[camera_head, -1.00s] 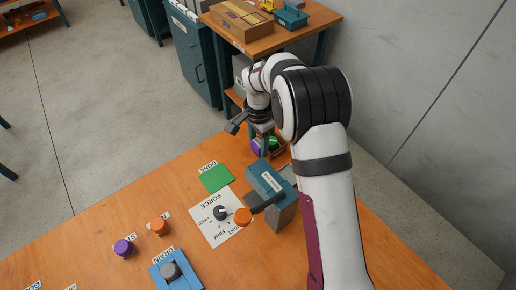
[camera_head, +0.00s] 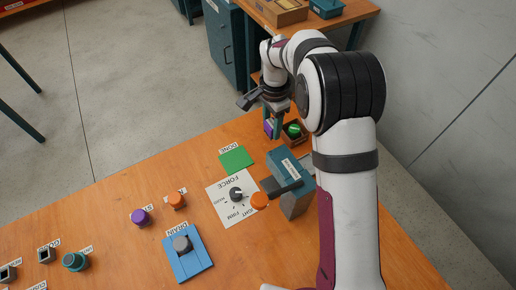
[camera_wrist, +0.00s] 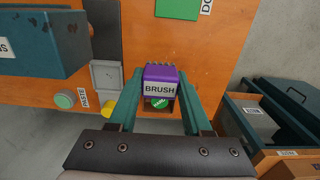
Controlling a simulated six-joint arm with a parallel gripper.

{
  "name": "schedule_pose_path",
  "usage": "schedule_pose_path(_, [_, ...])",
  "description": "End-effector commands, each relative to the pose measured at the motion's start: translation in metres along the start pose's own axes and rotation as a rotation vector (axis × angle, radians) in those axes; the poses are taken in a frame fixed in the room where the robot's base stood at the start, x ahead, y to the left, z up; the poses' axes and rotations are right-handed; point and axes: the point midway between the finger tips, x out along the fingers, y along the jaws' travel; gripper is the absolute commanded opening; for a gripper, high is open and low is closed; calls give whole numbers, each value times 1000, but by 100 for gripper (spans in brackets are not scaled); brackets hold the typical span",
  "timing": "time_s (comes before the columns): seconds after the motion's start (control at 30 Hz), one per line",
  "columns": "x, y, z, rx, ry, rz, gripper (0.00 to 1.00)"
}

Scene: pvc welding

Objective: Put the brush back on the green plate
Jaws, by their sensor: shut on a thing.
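The brush is a purple block with bristles and a BRUSH label (camera_wrist: 160,86). My gripper (camera_wrist: 159,100) is shut on it, one teal finger on each side. In the head view the brush (camera_head: 268,128) hangs from my gripper (camera_head: 274,124) near the table's far edge, beside a small wooden box. The green plate (camera_head: 237,160) lies flat on the table by a DONE label, nearer and to the left of the brush. It shows partly at the top edge of the wrist view (camera_wrist: 172,8). Nothing lies on the part I see.
The wooden box (camera_head: 303,137) holds a round green thing. A teal block-shaped machine (camera_head: 289,172) with an orange-tipped lever stands right of the plate. A FORCE dial card (camera_head: 224,205) lies just in front of the plate. The table left of the plate is clear.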

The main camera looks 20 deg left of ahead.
Motion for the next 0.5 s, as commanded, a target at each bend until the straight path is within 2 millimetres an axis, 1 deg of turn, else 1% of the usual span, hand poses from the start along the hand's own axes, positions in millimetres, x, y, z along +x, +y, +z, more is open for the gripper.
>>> schedule_pose_path(0.03, [-3,-6,16,-8,-1,-2,0])
schedule_pose_path(0.07, [-5,-9,27,-9,-2,-2,0])
schedule_pose_path(0.1, [-8,-14,41,-9,-3,-2,0])
schedule_pose_path(0.23, [-16,-23,84,-7,-8,-2,0])
schedule_pose_path(0.27, [-17,-24,91,-6,-9,-2,0])
schedule_pose_path(0.3, [-16,-24,98,-5,-10,0,0])
schedule_pose_path(0.33, [-11,-24,101,-4,-11,2,0])
schedule_pose_path(0.5, [30,-24,104,-1,-11,4,0])
